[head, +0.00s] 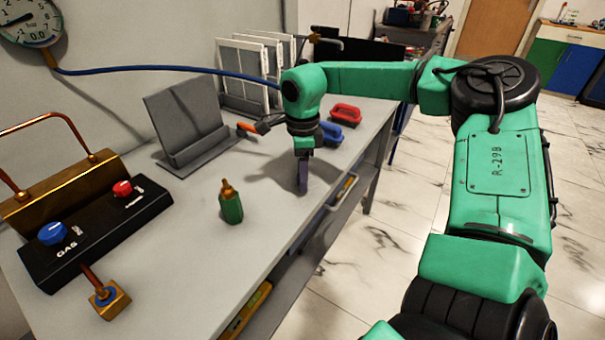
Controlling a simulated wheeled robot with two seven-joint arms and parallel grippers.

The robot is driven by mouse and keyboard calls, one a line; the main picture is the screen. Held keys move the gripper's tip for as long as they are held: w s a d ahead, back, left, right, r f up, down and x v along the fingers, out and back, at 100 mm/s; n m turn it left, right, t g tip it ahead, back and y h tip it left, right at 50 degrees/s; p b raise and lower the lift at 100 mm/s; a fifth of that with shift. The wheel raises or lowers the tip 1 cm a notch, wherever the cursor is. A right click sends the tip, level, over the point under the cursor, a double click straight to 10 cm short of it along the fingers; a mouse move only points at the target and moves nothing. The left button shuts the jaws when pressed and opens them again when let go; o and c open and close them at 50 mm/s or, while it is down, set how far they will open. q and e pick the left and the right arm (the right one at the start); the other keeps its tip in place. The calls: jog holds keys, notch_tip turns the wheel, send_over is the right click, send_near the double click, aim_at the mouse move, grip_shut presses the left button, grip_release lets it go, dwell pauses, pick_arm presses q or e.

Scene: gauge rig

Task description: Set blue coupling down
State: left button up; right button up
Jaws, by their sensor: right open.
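A blue, rounded piece (330,133), which looks like the blue coupling, rests on the grey bench just behind and to the right of my right gripper. It is partly hidden by the gripper. My right gripper (302,188) points down over the bench near its right edge, its jaws seen nearly edge-on, with nothing visible between them. It is open and apart from the blue piece in the picture. My left gripper is not in view.
A similar red piece (346,112) lies behind the blue one. A green bottle (230,203), a grey stand (188,130) and a gas valve box (95,235) stand to the left. A blue hose (150,69) runs from the gauge (30,22) behind my arm.

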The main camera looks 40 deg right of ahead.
notch_tip(320, 180, up, 12)
dwell(0.6)
